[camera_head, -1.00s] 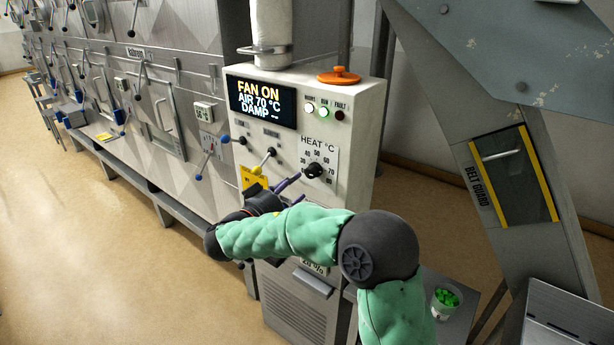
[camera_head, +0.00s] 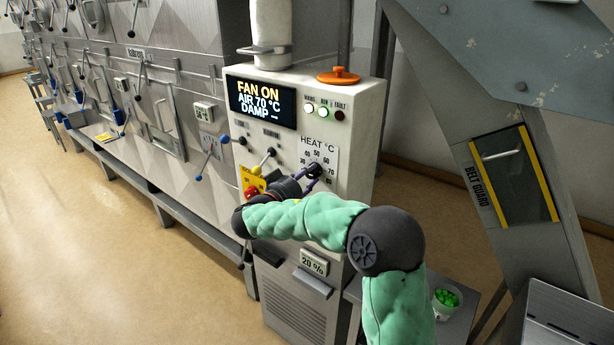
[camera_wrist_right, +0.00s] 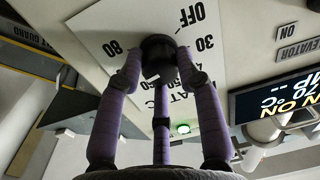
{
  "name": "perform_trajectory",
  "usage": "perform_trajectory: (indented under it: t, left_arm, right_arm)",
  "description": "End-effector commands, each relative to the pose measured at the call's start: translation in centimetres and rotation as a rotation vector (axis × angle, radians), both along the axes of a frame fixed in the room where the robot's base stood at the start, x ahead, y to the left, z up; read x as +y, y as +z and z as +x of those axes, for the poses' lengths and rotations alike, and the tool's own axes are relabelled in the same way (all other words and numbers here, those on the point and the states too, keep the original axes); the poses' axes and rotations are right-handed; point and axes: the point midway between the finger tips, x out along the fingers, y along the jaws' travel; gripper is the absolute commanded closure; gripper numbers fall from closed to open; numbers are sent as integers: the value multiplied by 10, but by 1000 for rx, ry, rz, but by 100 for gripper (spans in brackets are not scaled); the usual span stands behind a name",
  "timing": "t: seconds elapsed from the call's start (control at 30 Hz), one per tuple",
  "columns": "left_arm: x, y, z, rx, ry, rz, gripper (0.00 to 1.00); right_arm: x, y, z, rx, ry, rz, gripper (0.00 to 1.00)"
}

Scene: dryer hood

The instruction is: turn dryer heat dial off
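The heat dial is a black knob (camera_head: 313,171) on a white scale plate marked HEAT °C, on the front of the dryer's control box (camera_head: 358,110). The display (camera_head: 262,103) reads FAN ON, AIR 70 °C, DAMP. My right gripper (camera_head: 307,178) is at the dial, its purple fingers reaching it from the lower left. In the right wrist view the scale is upside down, and the fingers (camera_wrist_right: 160,70) flank the knob (camera_wrist_right: 159,48) closely on both sides. I cannot tell whether they press on it. OFF shows beside 30. My left gripper is not in view.
A cup of green pieces (camera_head: 446,301) is at lower right. A belt guard (camera_head: 513,175) stands to the right.

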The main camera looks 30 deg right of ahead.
Motion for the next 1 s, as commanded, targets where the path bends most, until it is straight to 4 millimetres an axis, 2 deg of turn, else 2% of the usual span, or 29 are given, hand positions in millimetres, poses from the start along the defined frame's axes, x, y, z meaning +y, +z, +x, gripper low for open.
perform_trajectory:
  t: [0.03, 0.07, 1.0]
  left_arm:
    - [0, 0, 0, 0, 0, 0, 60]
    - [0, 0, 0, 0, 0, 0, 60]
    - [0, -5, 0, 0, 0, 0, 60]
  right_arm:
    - [0, 1, 0, -2, 1, -1, 90]
    - [0, 1, 0, -2, 1, -1, 98]
    - [0, 3, 1, 43, 4, -23, 98]
